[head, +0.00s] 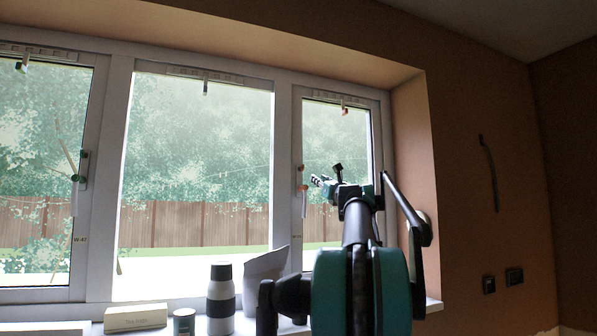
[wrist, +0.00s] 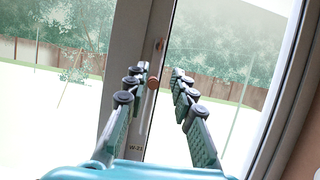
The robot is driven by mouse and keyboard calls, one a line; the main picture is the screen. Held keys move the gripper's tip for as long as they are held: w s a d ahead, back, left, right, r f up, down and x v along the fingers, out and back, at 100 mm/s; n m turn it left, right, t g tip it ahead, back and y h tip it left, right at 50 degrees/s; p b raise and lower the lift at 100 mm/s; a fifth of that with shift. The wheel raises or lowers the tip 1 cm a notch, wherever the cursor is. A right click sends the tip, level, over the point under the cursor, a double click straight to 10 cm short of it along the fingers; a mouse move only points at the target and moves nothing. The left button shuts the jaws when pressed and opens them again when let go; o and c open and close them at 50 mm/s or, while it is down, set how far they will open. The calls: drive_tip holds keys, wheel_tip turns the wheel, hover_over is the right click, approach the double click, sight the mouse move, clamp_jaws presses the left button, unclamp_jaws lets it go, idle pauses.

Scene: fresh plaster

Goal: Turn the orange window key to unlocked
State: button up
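The orange window key (wrist: 152,83) is a small round knob on the white handle of the right-hand window frame. In the head view the orange key (head: 304,187) shows on the right window's left frame post, just left of my gripper (head: 319,181). In the wrist view my gripper (wrist: 160,86) is open, with its green fingers spread either side of the key and nothing between them that I can see held. The key appears beyond the fingertips; whether anything touches is unclear. A smaller orange spot (wrist: 159,44) shows higher on the same post.
The left window has a handle with a green key (head: 76,178). On the sill stand a bottle (head: 221,300), a dark green can (head: 184,322), a yellowish box (head: 135,318) and a grey pouch (head: 265,265). The brown side wall (head: 412,160) is close on the right.

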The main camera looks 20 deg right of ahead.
sight(302, 168)
drive_tip(key=x, duration=1.6)
drive_tip(key=shift+w, duration=0.1)
clamp_jaws()
